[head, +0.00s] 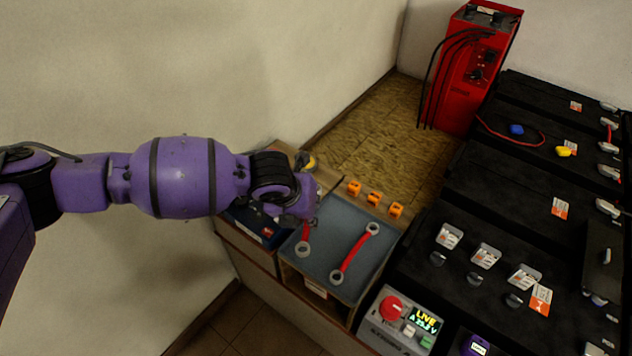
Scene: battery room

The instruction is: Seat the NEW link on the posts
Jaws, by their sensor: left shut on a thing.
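My left gripper (306,214) is over the left part of a grey-blue tray (332,218), shut on a red link (305,234). The link's near ring end shows below the fingers; its far end is hidden by the gripper. I cannot tell if it touches the tray. A second red link (355,254) with a ring at each end lies in the tray to the right. I cannot tell which link is the NEW one. Metal terminals, possibly the posts, show on the black batteries (420,243), including one silver terminal (486,256). My right gripper is not in view.
Several orange clips (375,198) stand behind the tray. A control box (401,323) with a red knob and a display reading LIVE stands in front. A red charger (475,70) with black cables stands at the back. Bare board (385,125) lies behind the clips.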

